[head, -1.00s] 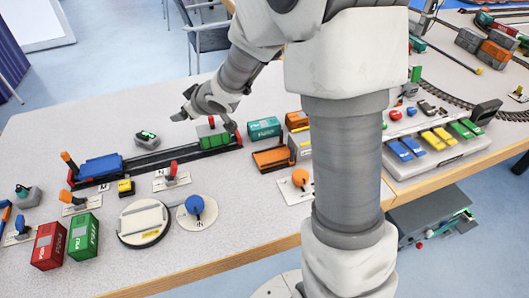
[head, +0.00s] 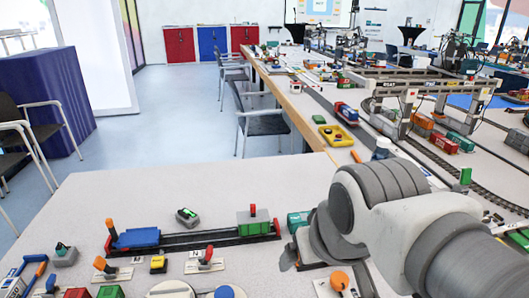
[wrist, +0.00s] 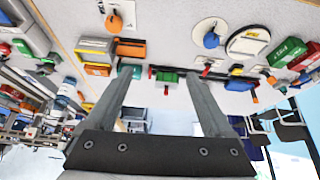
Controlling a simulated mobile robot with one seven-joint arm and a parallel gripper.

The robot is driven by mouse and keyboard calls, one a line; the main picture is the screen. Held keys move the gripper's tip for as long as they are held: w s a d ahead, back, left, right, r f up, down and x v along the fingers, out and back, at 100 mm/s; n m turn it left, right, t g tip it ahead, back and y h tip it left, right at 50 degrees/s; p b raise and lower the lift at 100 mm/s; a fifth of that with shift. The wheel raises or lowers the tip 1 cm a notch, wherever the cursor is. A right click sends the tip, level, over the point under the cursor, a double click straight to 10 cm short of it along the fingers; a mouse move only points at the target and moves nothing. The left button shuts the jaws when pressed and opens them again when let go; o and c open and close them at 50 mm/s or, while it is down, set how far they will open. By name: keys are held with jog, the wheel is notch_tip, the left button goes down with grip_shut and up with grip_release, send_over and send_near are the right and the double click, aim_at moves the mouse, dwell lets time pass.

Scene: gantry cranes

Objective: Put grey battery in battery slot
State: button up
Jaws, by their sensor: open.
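A small grey block with a dark and green top (head: 187,215) lies on the table behind the dark track (head: 190,241). Another grey block with a dark, greenish top (head: 65,255) stands at the left. I cannot tell which is the grey battery. A green-and-grey wagon (head: 253,223) and a blue wagon (head: 137,238) are on the track. No battery slot can be made out for sure. My gripper shows in the wrist view (wrist: 160,88), open and empty, with the table beyond its fingers. In the head view the arm bends over the table's right part.
Chairs (head: 258,125) stand behind the table. Gantry cranes and rails fill the right-hand table. The table's far left part is clear.

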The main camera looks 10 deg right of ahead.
jog(key=w+r+n+h+p, duration=0.1)
jog(key=w+r+n+p, duration=0.1)
jog(key=w+r+p, duration=0.3)
jog(key=n+g+y+p, duration=0.2)
jog(key=n+y+p, duration=0.2)
jog(key=n+p, duration=0.55)
send_over(186, 212)
jog(key=s+d+p, duration=0.3)
jog(key=s+d, duration=0.2)
notch_tip(186, 212, down, 11)
jog(key=m, duration=0.3)
jog(key=x, duration=1.2)
jog(key=shift+a+f, duration=0.1)
jog(key=shift+a, duration=0.05)
jog(key=shift+w+a+x, duration=0.15)
jog(key=shift+x, duration=0.9)
jog(key=shift+w+a+x, duration=0.1)
jog(key=shift+a+x, duration=0.05)
jog(key=shift+x, duration=0.9)
jog(key=shift+w+a+f, duration=0.2)
jog(key=shift+f, duration=0.3)
